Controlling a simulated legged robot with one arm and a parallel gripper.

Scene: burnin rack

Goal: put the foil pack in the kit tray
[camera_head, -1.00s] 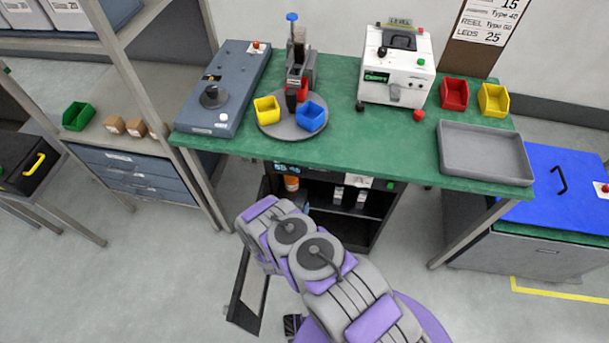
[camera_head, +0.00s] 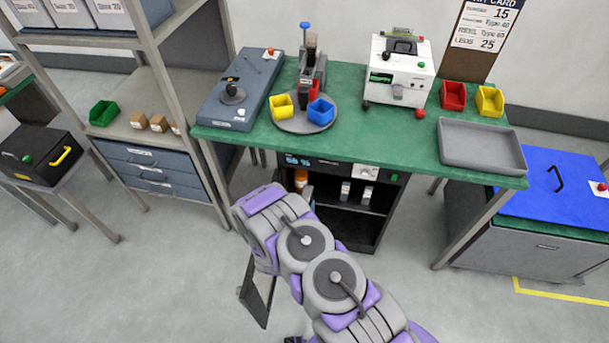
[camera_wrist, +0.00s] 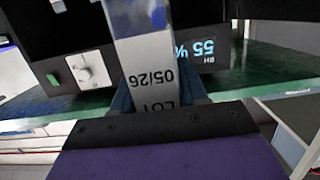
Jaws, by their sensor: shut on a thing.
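The foil pack (camera_wrist: 148,62) is a silver strip with printed lot text in the wrist view. My gripper (camera_wrist: 158,95) is shut on it, with dark blue fingers on either side. The pack extends up across the picture, over the dark cabinet front. In the head view my arm hides most of my gripper and the held pack, in front of the cabinet. The kit tray (camera_head: 482,162) is taken to be the shallow grey tray at the right end of the green bench. It looks empty and stands well apart from my gripper.
The dark cabinet (camera_head: 372,228) under the bench is open, with an orange bottle and pale packs inside. A dark panel (camera_head: 258,292) stands left of my arm. A white tester (camera_head: 402,72) and coloured bins stand on the bench. Bench surface left of the tray is clear.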

